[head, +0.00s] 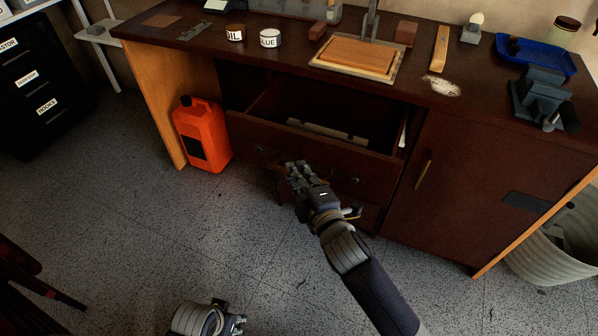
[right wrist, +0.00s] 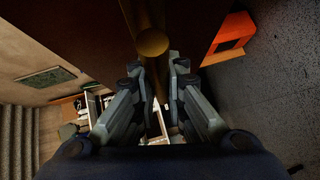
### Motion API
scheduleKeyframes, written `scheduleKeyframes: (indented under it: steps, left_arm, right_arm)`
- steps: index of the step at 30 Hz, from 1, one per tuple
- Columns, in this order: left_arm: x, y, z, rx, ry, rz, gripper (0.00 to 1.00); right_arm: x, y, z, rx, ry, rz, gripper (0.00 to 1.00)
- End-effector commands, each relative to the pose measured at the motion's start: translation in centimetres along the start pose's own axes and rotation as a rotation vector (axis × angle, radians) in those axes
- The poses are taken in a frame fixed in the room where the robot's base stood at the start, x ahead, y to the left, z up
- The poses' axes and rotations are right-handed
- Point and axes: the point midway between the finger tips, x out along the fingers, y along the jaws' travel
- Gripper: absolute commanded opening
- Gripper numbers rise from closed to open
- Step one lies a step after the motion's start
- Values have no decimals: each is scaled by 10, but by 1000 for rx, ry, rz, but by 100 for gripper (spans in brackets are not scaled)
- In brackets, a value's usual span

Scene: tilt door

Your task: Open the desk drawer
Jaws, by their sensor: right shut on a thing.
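The desk (head: 450,130) is dark wood with a cluttered top. Its drawer (head: 330,165) stands pulled out under the top, and I see into its inside. My right gripper (head: 299,172) is at the drawer's front, left of its middle. In the right wrist view its fingers (right wrist: 156,75) are closed around a brass bar handle (right wrist: 152,42). In the head view the gripper mostly hides this handle. My left gripper (head: 238,322) is low at the bottom edge, away from the desk, partly cut off; its finger opening is unclear.
An orange jerry can (head: 202,135) stands on the floor left of the drawer. A cupboard door with a brass handle (head: 423,174) is to the right. A pale bin (head: 550,255) stands at far right. The floor in front is mostly clear.

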Motion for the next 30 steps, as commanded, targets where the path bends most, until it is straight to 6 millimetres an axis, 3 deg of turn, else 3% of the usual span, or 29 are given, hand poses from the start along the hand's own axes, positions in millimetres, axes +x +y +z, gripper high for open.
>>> scheduleKeyframes:
  steps: [2,3,4,17,23,30]
  left_arm:
    - [0,0,0,0,0,0,40]
    - [0,0,0,0,0,0,40]
    - [0,0,0,0,0,0,40]
    - [0,0,0,-1,-2,0,40]
    - [0,0,0,-1,-1,0,40]
    - [0,0,0,0,-1,0,40]
  right_arm:
    - [0,-2,0,0,-1,-5,0]
    - [0,-2,0,0,-1,-5,14]
    - [0,-2,1,0,-1,-5,21]
    - [-5,-1,0,0,0,-2,21]
    - [-33,-2,1,0,0,-4,21]
    - [-83,-3,0,1,0,-5,21]
